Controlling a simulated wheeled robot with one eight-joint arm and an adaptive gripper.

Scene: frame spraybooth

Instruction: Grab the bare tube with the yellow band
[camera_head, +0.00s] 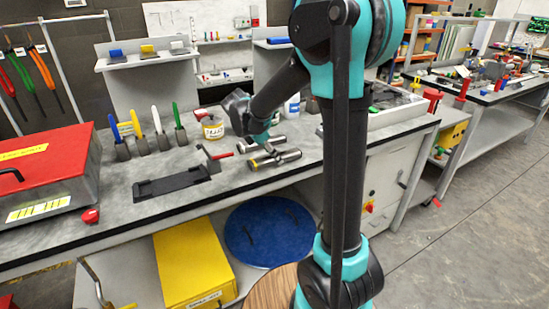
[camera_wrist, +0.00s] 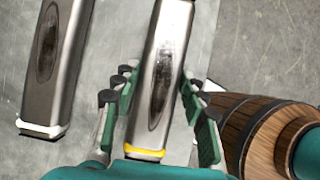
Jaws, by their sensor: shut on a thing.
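The bare metal tube with the yellow band (camera_wrist: 168,60) runs up the middle of the wrist view, its yellow band at the lower end. It has a dark oval patch on its side. My gripper (camera_wrist: 157,82) has its green-padded fingers on both sides of this tube, shut on it. A second metal tube (camera_wrist: 56,62) with a white band lies to the left, apart from the fingers.
A black tray (camera_head: 172,184) and a small grey stand with a red top (camera_head: 214,158) are left of the tubes. A labelled jar (camera_head: 213,128) and several coloured-handled tools (camera_head: 160,139) stand behind. A red-lidded box (camera_head: 45,172) fills the bench's left end.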

